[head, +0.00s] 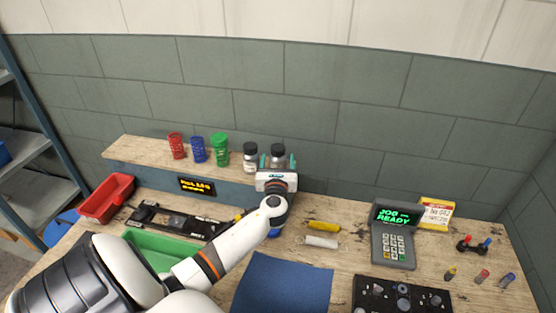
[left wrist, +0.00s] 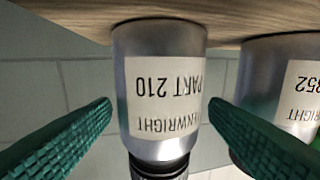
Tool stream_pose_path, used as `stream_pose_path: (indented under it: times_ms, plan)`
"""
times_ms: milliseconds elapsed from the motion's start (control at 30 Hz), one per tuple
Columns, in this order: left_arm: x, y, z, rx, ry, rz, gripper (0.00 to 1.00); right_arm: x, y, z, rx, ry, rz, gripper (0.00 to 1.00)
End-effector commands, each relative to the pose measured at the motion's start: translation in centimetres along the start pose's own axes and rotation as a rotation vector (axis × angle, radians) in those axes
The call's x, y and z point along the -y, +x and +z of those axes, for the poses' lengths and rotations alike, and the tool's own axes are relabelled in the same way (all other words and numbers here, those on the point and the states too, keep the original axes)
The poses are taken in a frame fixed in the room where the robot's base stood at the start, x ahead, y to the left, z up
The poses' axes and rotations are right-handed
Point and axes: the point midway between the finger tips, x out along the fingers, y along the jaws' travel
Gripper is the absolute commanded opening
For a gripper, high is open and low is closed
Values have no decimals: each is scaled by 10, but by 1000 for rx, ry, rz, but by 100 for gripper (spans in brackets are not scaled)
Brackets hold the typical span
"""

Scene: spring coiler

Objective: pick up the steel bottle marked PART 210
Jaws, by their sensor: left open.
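The steel bottle marked PART 210 (left wrist: 165,85) fills the middle of the left wrist view, upside down in that picture, with its dark cap pointing down. In the head view it is the right one of two dark-capped bottles (head: 278,151) on the wooden shelf. My left gripper (head: 277,163) is at this bottle, its two green ribbed fingers open on either side of it. My right gripper is not in view.
A similar bottle marked 352 (left wrist: 285,85) stands close beside the right finger. Red, blue and green (head: 219,148) cups stand farther left on the shelf (head: 135,150). A keypad unit (head: 393,240) and a blue mat (head: 285,285) are on the bench.

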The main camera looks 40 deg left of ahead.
Motion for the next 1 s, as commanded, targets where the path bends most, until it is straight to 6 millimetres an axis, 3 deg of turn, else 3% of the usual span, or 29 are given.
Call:
stream_pose_path:
  times_ms: [200,467,800,1000]
  plan:
    - [0,27,-1,0,0,-2,69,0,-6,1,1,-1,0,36]
    - [0,29,-1,0,0,0,69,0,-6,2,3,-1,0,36]
    - [0,29,0,1,0,-1,14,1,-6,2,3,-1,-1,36]
    - [0,29,-2,-1,0,-1,14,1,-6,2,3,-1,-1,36]
